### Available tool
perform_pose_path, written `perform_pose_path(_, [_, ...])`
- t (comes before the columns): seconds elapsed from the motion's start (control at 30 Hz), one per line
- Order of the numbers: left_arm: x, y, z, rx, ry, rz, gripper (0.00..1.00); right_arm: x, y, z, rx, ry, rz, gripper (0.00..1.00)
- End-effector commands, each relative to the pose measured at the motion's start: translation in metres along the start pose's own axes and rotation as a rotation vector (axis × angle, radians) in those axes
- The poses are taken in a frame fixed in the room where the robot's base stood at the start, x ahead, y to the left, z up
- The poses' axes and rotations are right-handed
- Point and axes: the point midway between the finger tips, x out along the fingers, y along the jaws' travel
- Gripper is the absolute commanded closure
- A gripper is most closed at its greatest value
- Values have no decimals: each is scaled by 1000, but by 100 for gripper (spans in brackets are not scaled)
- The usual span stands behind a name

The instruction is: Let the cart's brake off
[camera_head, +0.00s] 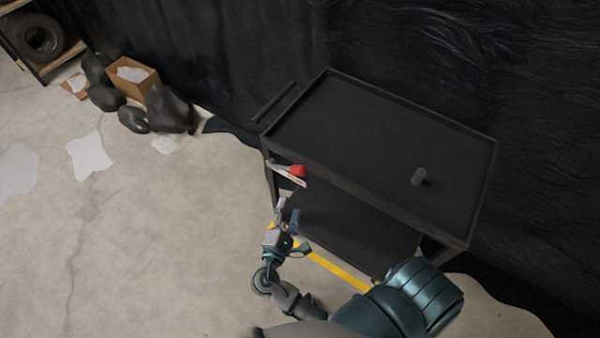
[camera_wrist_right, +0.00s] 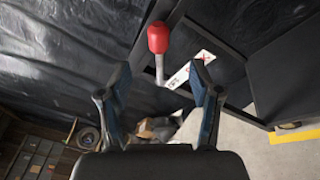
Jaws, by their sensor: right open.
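The black cart (camera_head: 370,140) stands against the dark wall, with a top tray and a lower shelf. Its brake lever has a red knob (camera_head: 298,171) at the cart's near left corner, beside a white label (camera_head: 286,176). In the right wrist view the red knob (camera_wrist_right: 158,38) sits on a pale metal stem, ahead of the fingers and just above the gap between them. My right gripper (camera_head: 288,215) is open and empty, a little below and in front of the knob, apart from it. It also shows in the right wrist view (camera_wrist_right: 160,80). My left gripper is out of view.
A push handle (camera_head: 276,101) sticks out at the cart's left end. Dark bags (camera_head: 170,109) and a cardboard box (camera_head: 133,78) lie by the wall. The concrete floor at left is mostly clear.

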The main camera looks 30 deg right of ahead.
Motion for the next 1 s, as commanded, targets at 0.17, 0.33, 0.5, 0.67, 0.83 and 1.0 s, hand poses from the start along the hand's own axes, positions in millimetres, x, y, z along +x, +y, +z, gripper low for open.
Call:
perform_pose_path(0.17, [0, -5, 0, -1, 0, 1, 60, 43, 3, -3, -2, -3, 5, 36])
perform_pose_path(0.33, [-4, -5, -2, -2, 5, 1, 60, 82, 3, -3, -4, -2, 5, 36])
perform_pose_path(0.5, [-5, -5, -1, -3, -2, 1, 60, 112, 2, -3, -4, -1, 4, 36])
perform_pose_path(0.67, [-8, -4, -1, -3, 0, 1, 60, 128, 1, -3, -3, 1, 2, 36])
perform_pose_path(0.83, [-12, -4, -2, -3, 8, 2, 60, 132, 2, -3, -3, 2, 2, 36])
perform_pose_path(1.0, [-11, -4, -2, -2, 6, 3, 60, 131, 2, -3, -3, 2, 2, 36])
